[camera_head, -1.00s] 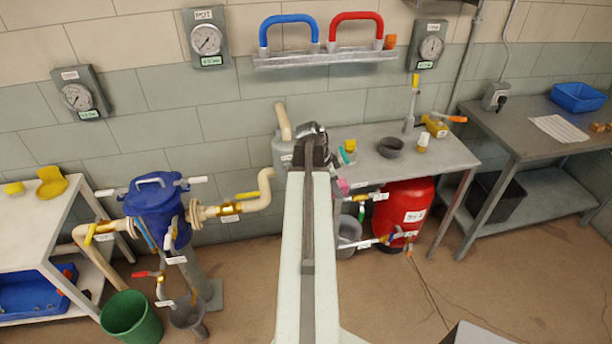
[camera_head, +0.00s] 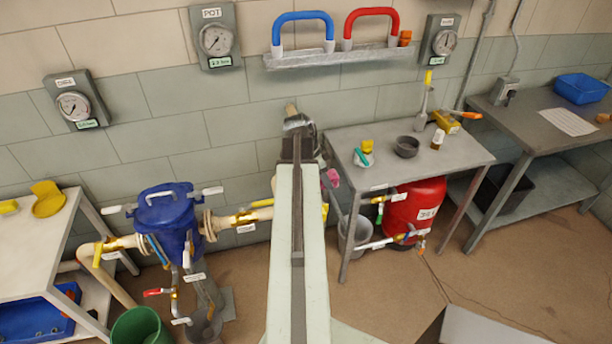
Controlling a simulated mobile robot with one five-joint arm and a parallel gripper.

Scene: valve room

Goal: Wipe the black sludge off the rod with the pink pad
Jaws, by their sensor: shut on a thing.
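The pink pad (camera_head: 331,177) shows just right of my arm, in front of the left end of the steel table. My gripper (camera_head: 324,180) is shut on the pink pad, beyond and below the end of my forearm. Its fingers are mostly hidden behind my arm, so the exact hold on the pad is not clear. I cannot make out the rod or any black sludge; my arm covers the area by the wall and the pipe end.
A steel table (camera_head: 440,160) with a black bowl (camera_head: 406,147) stands right of my arm, with a red tank (camera_head: 417,203) and a grey bucket (camera_head: 354,234) below. A blue pot (camera_head: 163,215) with pipes is at left. A green bucket (camera_head: 141,328) stands in front.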

